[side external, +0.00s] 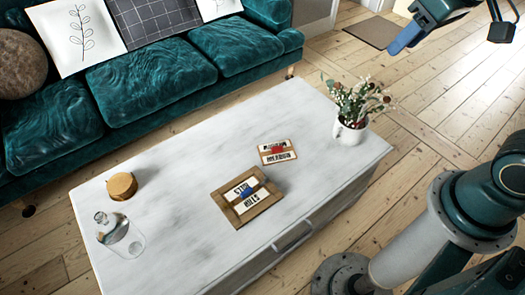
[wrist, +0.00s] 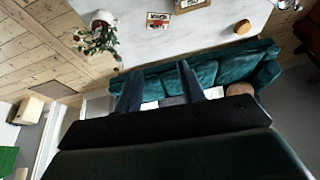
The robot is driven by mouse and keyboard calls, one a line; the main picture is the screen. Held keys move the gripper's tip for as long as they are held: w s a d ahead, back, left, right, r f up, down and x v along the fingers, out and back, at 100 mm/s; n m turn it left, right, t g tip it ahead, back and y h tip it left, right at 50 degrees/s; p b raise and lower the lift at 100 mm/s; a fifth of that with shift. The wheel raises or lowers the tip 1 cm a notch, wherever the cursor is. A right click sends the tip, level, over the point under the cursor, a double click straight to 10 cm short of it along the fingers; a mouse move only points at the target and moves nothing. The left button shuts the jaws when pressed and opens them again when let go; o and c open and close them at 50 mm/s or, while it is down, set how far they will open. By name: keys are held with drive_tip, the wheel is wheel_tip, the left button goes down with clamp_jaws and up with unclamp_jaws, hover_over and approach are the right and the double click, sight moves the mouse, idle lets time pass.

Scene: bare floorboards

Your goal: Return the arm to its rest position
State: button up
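My gripper (side external: 407,37) is high at the upper right of the side view, well clear of the table and holding nothing that I can see. In the wrist view its two fingers (wrist: 157,80) stand apart with a gap between them. Much of my arm is cut off by the picture edge in the side view.
A white marble-look table (side external: 165,215) carries a wooden-framed sign with a blue item (side external: 247,195), a smaller sign with a red item (side external: 277,151), a round wooden box (side external: 121,186), a glass bottle (side external: 120,232) and a flower vase (side external: 350,132). A teal sofa (side external: 150,85) stands behind.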

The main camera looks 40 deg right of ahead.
drive_tip(key=s+d, duration=0.1)
drive_tip(key=s, duration=0.7)
drive_tip(key=shift+t, duration=0.4)
idle(0.6)
